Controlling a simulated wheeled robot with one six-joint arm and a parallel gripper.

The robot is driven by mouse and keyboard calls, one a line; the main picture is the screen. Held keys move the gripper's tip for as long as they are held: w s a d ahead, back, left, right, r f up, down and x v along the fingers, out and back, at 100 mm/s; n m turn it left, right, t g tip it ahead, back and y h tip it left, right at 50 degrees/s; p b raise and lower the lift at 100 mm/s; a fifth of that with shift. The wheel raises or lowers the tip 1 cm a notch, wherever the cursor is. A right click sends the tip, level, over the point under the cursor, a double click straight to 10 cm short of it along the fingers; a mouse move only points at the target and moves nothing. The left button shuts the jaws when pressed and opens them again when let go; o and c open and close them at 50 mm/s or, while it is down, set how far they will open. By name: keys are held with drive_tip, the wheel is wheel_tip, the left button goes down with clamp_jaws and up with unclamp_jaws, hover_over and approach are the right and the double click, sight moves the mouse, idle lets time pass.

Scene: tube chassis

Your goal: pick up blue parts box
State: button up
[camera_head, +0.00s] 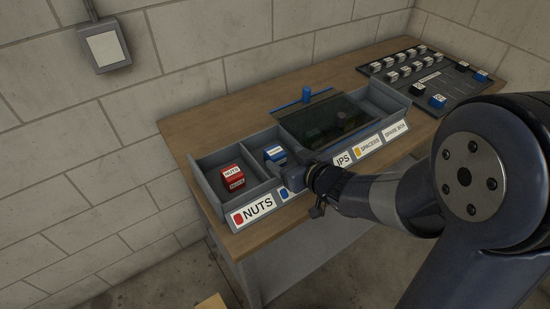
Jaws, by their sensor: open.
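The blue parts box (275,154) sits in the second compartment of the grey divided tray (205,184) on the wooden bench. Its top carries a white label. My gripper (293,172) is just to the right of and in front of the box, low at the tray's front wall. The gripper is open, but its fingers are small and dark here. I cannot tell whether they touch the box. My wrist covers part of the front label strip.
A red nuts box (232,178) stands in the left compartment. A dark board (430,76) with several small blocks is at the back right. Block walls stand behind and left.

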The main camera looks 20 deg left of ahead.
sight(279, 156)
drive_tip(key=shift+x, duration=1.7)
drive_tip(key=shift+f, duration=0.15)
drive_tip(key=shift+c, duration=0.4)
drive_tip(key=c, duration=1)
